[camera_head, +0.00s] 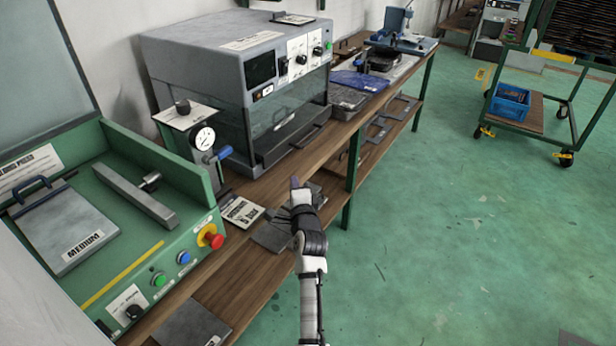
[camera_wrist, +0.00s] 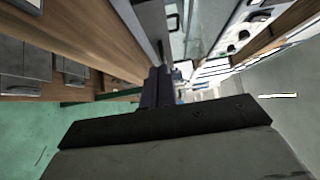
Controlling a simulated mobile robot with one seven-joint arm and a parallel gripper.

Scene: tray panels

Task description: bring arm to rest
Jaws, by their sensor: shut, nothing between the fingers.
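My arm rises from the bottom middle of the head view, over the front edge of the wooden bench. My gripper (camera_head: 294,184) is at its far end, above the bench and in front of the grey oven-like machine. In the wrist view my gripper (camera_wrist: 158,82) shows as two dark fingers close together, with nothing between them. The fingers appear clear of the bench and the machine, though the exact gap cannot be told.
A green press (camera_head: 150,255) with a red button stands at the left. The grey machine (camera_head: 240,60) and a dial gauge (camera_head: 203,139) stand behind my gripper. The green floor (camera_head: 450,220) at the right is clear up to a cart (camera_head: 535,113).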

